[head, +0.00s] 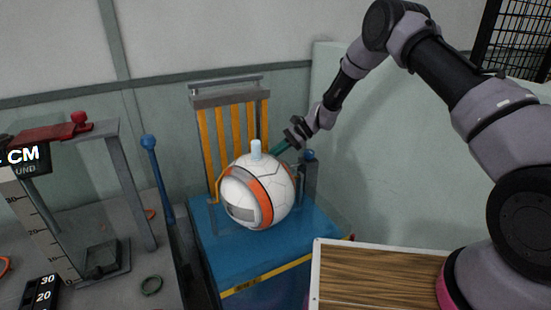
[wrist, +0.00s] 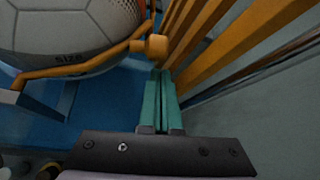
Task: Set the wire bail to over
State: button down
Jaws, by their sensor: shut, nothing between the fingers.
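The wire bail (wrist: 95,62) is an orange rod in the wrist view. It runs along the side of the white ball (wrist: 70,25) and has an orange block-like knob (wrist: 157,46) near the orange slats. In the head view part of the bail (head: 223,172) curves at the ball's upper left; the rest is hidden behind the ball (head: 242,212). My gripper (head: 277,147) is to the right of the ball, near its top. Its teal fingers (wrist: 161,82) are shut together and empty, with their tips just below the knob in the wrist view. I cannot tell if they touch it.
The ball rests on a blue stand (head: 315,225) before a back of upright orange slats (head: 234,125). A blue lever (head: 157,175) and grey gauge frame (head: 130,180) are left; a wooden-topped board (head: 375,275) is front right.

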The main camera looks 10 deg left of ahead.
jog(key=shift+s+r, duration=0.1)
jog(key=shift+r, duration=0.25)
jog(key=shift+r, duration=0.1)
jog(key=shift+s+r, duration=0.1)
jog(key=shift+r, duration=0.3)
jog(key=shift+d+r+n+t, duration=0.1)
jog(key=shift+r+n+t, duration=0.05)
jog(key=shift+n+t, duration=0.15)
jog(key=s+d+r+n+t+y, duration=0.3)
jog(key=s+d+r+n+y, duration=0.3)
jog(key=s+r, duration=0.3)
jog(key=shift+s+d+r+n+t, duration=0.35)
jog(key=shift+d+r+n+t, duration=0.1)
jog(key=shift+d, duration=0.15)
dwell(0.4)
jog(key=shift+w+g, duration=0.1)
jog(key=shift+g, duration=0.15)
